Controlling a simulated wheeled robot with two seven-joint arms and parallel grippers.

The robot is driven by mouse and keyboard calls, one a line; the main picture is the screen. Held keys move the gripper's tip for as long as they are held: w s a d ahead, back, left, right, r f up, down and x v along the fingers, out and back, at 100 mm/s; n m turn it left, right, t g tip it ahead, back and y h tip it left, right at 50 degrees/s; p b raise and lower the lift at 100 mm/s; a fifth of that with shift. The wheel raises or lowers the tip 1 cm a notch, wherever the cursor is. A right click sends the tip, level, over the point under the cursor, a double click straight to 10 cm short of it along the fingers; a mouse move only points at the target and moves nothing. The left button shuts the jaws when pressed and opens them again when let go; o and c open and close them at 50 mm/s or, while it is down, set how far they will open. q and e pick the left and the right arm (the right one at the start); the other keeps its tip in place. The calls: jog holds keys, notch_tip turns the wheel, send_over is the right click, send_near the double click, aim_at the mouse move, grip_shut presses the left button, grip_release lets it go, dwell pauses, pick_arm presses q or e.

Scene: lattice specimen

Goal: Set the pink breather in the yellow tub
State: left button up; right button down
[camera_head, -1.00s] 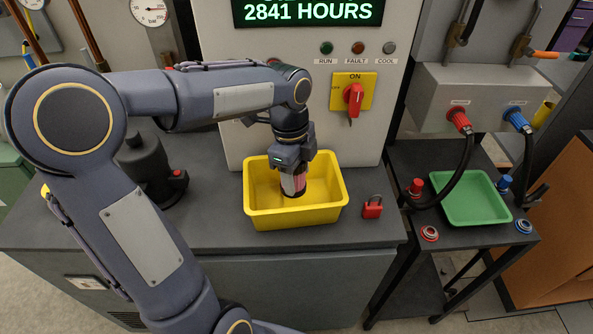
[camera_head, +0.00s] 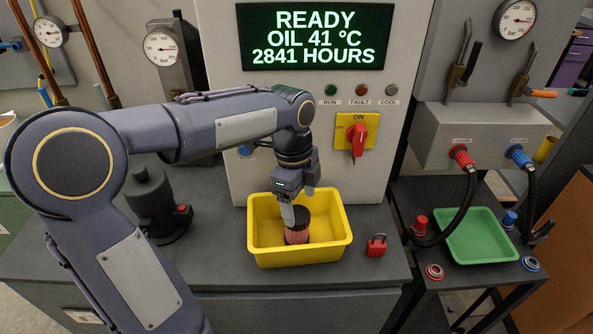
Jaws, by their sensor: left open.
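The pink breather (camera_head: 297,236), a short cylinder with a dark top, stands inside the yellow tub (camera_head: 300,257) on the grey bench. It looks upright on the tub floor. My left gripper (camera_head: 294,213) is open and points down into the tub, with its fingers at the top of the breather. One finger shows in front of the breather's upper part; whether it touches cannot be told. My right gripper is not in view.
A red padlock (camera_head: 376,245) lies right of the tub. A dark pump-like unit (camera_head: 155,205) stands left of it. Behind is a panel with a red switch (camera_head: 358,141). A green tray (camera_head: 479,238) and hoses are on the right side table.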

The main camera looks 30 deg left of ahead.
pick_arm(q)
notch_tip(320, 180, up, 9)
jog(key=a, duration=0.1)
jog(key=shift+r+p, duration=0.15)
jog(key=shift+p, duration=0.15)
